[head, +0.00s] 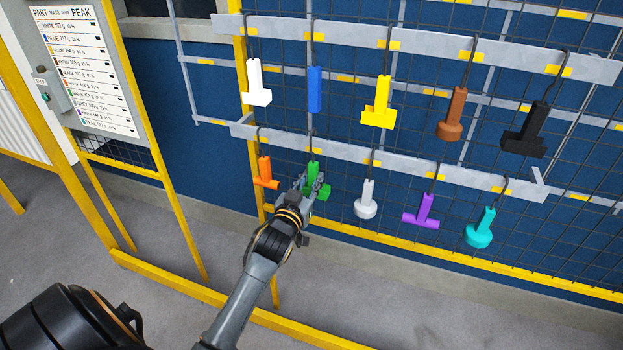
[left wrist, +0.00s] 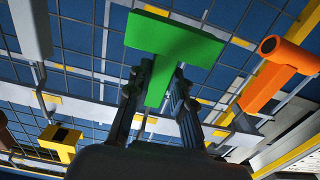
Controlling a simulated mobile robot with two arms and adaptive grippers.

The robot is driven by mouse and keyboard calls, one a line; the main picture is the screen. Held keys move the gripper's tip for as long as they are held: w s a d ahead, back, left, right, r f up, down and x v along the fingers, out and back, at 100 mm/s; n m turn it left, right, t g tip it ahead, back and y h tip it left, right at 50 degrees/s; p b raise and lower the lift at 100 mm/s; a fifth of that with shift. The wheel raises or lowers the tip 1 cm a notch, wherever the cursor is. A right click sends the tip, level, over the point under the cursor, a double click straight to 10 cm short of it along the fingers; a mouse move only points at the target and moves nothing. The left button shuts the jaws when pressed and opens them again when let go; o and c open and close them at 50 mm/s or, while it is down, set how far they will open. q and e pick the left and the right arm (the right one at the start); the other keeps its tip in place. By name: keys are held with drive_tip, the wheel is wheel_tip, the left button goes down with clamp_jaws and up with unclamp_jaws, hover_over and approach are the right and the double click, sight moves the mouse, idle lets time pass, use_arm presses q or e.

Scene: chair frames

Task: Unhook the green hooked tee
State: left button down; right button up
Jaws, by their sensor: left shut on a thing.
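The green hooked tee (head: 313,178) is at the lower grey rail (head: 405,172), between the orange part and the light grey part. My left gripper (head: 317,188) is at the tee and shut on it, covering part of it in the head view. In the left wrist view the green tee (left wrist: 175,40) shows its wide crossbar, and its stem lies between the two fingers of my left gripper (left wrist: 157,88). Whether its hook still sits on the rail is hard to tell. My right gripper is not in view.
An orange part (head: 265,173) hangs close left of the tee and a light grey part (head: 366,200) close right. Purple (head: 422,211) and teal (head: 481,230) parts hang further right. Several parts hang on the upper rail (head: 420,45). A yellow post (head: 252,150) stands left.

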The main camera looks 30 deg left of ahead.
use_arm(q)
drive_tip(key=shift+p+v, duration=0.45)
drive_tip(key=shift+v, duration=0.8)
drive_tip(key=shift+r, duration=0.15)
drive_tip(key=shift+s, duration=0.1)
drive_tip(key=shift+s+d+r+p, duration=0.1)
drive_tip(key=shift+s+r+p, duration=0.05)
drive_tip(key=shift+s+p, duration=0.25)
drive_tip(key=shift+s+d+r+p, duration=0.15)
drive_tip(key=shift+s+p, duration=0.15)
drive_tip(key=shift+s, duration=0.15)
drive_tip(key=shift+p+v, duration=0.7)
drive_tip(key=shift+v, duration=0.8)
drive_tip(key=shift+r, duration=0.15)
